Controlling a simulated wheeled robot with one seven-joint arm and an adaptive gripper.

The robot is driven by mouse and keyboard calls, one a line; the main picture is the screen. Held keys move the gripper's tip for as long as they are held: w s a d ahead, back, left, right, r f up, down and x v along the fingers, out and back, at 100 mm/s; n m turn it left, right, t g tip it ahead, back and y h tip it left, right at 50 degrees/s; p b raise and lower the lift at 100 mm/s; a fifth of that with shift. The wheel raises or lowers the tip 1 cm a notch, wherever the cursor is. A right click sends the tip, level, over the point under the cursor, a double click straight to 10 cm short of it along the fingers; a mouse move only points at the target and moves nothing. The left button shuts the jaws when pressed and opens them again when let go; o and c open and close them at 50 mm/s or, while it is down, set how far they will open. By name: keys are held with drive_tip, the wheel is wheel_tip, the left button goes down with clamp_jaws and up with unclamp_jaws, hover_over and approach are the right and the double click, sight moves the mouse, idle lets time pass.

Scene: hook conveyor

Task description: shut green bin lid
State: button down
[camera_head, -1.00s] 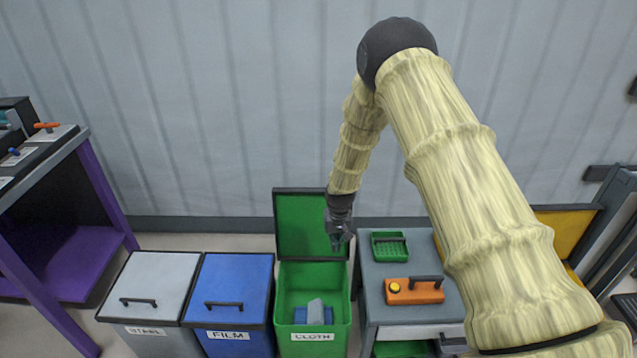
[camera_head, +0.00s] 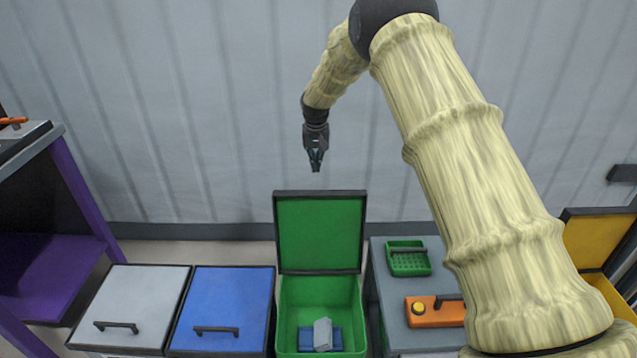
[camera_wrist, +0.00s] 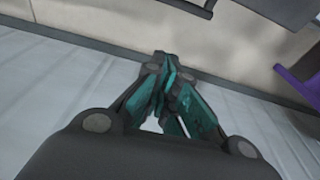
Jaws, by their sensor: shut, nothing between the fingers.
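The green bin (camera_head: 290,307) stands in the middle of the head view with its green lid (camera_head: 320,233) raised upright at the back. A blue thing (camera_head: 335,340) and a grey block (camera_head: 322,333) lie inside the bin. My gripper (camera_head: 315,168) points down in front of the wall and shows above the lid's top edge in the picture, apart from it. In the wrist view my gripper (camera_wrist: 165,65) has its fingertips together with nothing between them. The wrist view does not show the green lid.
A grey-lidded bin (camera_head: 135,296) and a blue-lidded bin (camera_head: 233,298) stand shut to the left. To the right, a grey table (camera_head: 390,300) bears a green basket (camera_head: 408,260) and an orange box (camera_head: 430,318). A yellow lid (camera_head: 597,240) stands open at far right.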

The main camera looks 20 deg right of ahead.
wheel_tip(320, 180, down, 10)
drive_tip(key=w+d+r, duration=0.1)
drive_tip(key=d, duration=0.1)
drive_tip(key=shift+s+a+r, duration=0.1)
drive_tip(key=shift+s+a, duration=0.1)
drive_tip(key=shift+s, duration=0.45)
drive_tip(key=shift+s+a+f, duration=0.1)
drive_tip(key=shift+s+a, duration=0.1)
drive_tip(key=shift+s, duration=0.45)
drive_tip(key=shift+s+a+r, duration=0.1)
drive_tip(key=shift+s+a, duration=0.1)
drive_tip(key=shift+s, duration=0.45)
